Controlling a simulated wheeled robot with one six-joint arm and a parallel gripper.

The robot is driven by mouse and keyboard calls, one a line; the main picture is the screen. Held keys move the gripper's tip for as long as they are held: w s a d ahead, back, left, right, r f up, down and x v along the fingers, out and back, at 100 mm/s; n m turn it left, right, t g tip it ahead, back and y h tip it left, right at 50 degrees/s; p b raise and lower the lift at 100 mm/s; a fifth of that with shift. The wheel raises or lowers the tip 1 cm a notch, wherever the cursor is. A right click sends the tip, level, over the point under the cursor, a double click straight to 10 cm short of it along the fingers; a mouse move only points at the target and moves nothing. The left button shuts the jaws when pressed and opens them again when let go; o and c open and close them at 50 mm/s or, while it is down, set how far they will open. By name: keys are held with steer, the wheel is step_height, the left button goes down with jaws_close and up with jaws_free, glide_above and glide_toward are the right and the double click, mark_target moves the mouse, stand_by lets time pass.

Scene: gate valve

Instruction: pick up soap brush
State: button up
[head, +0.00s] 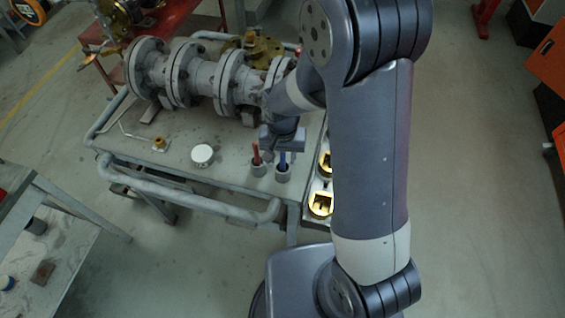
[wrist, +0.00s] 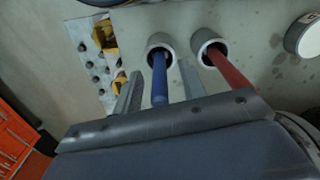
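Two brush-like handles stand in small grey cups on the workbench: a blue handle (head: 282,160) in one cup (head: 282,175) and a red handle (head: 256,155) in the other cup (head: 257,169). Their lower ends are hidden in the cups, so I cannot tell which is the soap brush. In the wrist view my gripper (wrist: 160,68) has its two fingers apart, one on each side of the blue handle (wrist: 159,85), with gaps visible. The red handle (wrist: 230,72) lies outside the fingers, to the right.
A white round tin (head: 202,155) stands left of the cups on the bench. A large flanged gate valve (head: 205,75) fills the bench's back. A tray with yellow square fittings (head: 320,204) is to the right. A pipe rail (head: 190,198) runs along the front edge.

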steer(key=shift+c, duration=0.3)
jaws_close()
stand_by(0.4)
